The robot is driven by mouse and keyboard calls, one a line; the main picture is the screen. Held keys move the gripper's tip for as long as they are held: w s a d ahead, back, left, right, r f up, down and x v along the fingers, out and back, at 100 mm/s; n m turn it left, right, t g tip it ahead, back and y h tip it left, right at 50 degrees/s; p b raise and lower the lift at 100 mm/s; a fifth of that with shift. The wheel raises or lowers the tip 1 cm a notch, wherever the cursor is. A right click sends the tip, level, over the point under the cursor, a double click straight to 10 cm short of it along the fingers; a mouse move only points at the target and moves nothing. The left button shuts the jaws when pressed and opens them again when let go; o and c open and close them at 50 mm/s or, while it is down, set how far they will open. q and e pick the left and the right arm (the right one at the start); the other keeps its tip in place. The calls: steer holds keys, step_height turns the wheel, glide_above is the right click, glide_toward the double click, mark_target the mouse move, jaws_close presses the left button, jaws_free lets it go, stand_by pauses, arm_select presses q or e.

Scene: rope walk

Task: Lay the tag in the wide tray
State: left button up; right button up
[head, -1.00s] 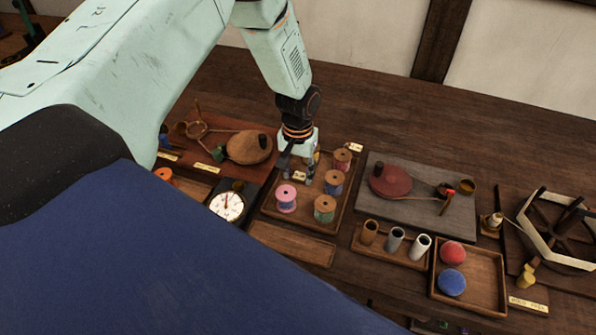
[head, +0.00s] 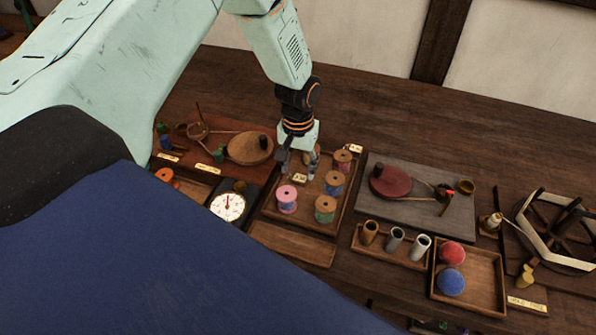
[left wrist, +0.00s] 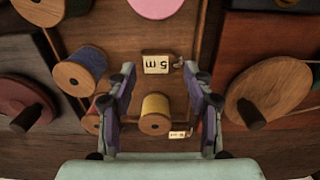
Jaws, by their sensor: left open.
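A small cream tag (head: 299,178) marked "5 m" lies in the tray of spools (head: 268,207), in its bare part behind the pink spool (head: 287,199). In the left wrist view the tag (left wrist: 156,64) is upside down, with a short cord end at its right. My left gripper (head: 298,170) is open just over the tag. In the left wrist view its two fingertips (left wrist: 159,70) stand on either side of the tag, apart from it. A yellow spool (left wrist: 155,115) stands between the fingers, nearer the palm. My right gripper is not in view.
Several other spools stand at the tray's right side. An empty shallow tray (head: 291,245) lies in front, a dial (head: 228,207) to the left. A grey board with a red disc (head: 391,182) is at the right. A second tag (head: 355,148) lies at the tray's back corner.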

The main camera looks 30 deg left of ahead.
mark_target(298, 178)
arm_select(q)
step_height(298, 178, up, 10)
steer(key=shift+f, duration=0.2)
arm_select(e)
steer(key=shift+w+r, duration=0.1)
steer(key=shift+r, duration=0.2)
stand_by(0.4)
